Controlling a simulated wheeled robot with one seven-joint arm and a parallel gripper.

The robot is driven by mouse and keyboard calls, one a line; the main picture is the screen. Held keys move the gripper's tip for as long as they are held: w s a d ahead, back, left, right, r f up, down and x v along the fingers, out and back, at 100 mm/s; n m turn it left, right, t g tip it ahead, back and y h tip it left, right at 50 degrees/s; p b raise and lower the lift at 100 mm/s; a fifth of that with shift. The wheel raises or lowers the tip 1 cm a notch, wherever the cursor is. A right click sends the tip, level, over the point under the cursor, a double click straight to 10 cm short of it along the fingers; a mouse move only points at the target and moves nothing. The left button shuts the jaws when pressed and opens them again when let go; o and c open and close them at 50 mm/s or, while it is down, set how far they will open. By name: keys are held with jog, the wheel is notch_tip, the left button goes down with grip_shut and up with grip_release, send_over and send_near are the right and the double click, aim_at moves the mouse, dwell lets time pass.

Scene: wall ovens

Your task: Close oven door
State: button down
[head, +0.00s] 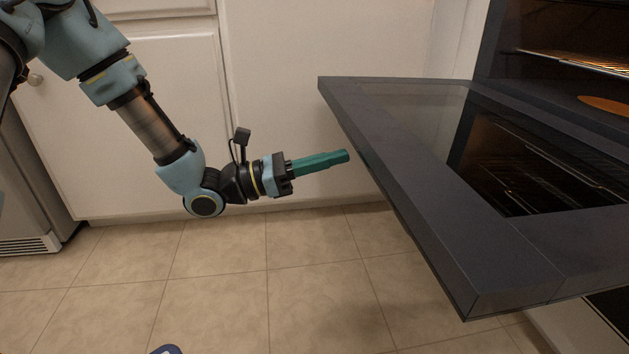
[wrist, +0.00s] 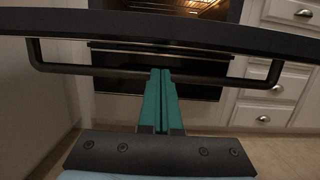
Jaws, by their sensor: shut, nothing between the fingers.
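The dark oven door (head: 434,196) is folded down, lying open about level in front of the lit oven cavity (head: 575,55). In the wrist view the door's edge (wrist: 200,28) crosses the top, with its black bar handle (wrist: 105,70) below it. My gripper (head: 345,156) has green fingers pressed together with nothing between them. In the head view it is just left of the door's left edge, at or slightly below its height. In the wrist view the fingertips (wrist: 160,74) overlap the handle bar; I cannot tell whether they touch it.
A white cabinet front (head: 300,100) stands behind my arm. A grey appliance (head: 25,190) is at the far left. White drawers with metal pulls (wrist: 276,88) are at the right in the wrist view. The tiled floor (head: 230,290) below is mostly clear.

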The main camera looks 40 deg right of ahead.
jog(key=shift+s+r+b, duration=0.1)
jog(key=shift+r+b, duration=0.2)
jog(key=shift+r, duration=0.85)
